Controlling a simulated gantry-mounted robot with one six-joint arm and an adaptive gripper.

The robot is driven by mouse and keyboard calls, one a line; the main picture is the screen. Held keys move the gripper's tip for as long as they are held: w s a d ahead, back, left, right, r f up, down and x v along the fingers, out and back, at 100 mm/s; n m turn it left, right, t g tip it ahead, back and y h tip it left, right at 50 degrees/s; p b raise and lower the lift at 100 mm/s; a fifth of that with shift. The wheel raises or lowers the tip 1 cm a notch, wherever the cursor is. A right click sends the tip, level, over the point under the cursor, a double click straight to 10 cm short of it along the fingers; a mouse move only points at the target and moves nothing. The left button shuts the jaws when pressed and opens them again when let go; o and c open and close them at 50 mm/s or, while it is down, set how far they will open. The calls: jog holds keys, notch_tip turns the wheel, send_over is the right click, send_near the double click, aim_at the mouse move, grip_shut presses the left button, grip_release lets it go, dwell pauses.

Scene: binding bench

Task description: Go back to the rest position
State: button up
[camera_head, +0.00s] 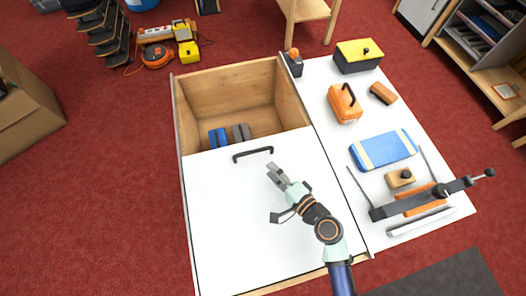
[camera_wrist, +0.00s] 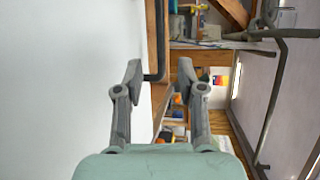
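My gripper (camera_head: 274,173) is above the white panel, just to the lower right of its black bar handle (camera_head: 253,154). In the wrist view my gripper (camera_wrist: 160,78) has its two grey fingers apart, with nothing held between them. The black handle (camera_wrist: 155,76) shows beyond the gap between the fingers, apart from them as far as I can tell. The white panel (camera_head: 225,215) covers the front part of the wooden box (camera_head: 222,77), whose back part is open. Blue (camera_head: 219,137) and grey (camera_head: 241,132) blocks lie inside the box.
The worktop at right bears an orange case (camera_head: 345,104), a yellow-topped box (camera_head: 358,56), a blue pad (camera_head: 383,150) and a dark clamp bar (camera_head: 430,197). A carton (camera_head: 25,110) stands at left. Red floor (camera_head: 110,210) is clear on the left.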

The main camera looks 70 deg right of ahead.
jog(key=shift+s+a+r, duration=0.15)
jog(key=shift+s+a, duration=0.25)
jog(key=shift+s, duration=0.1)
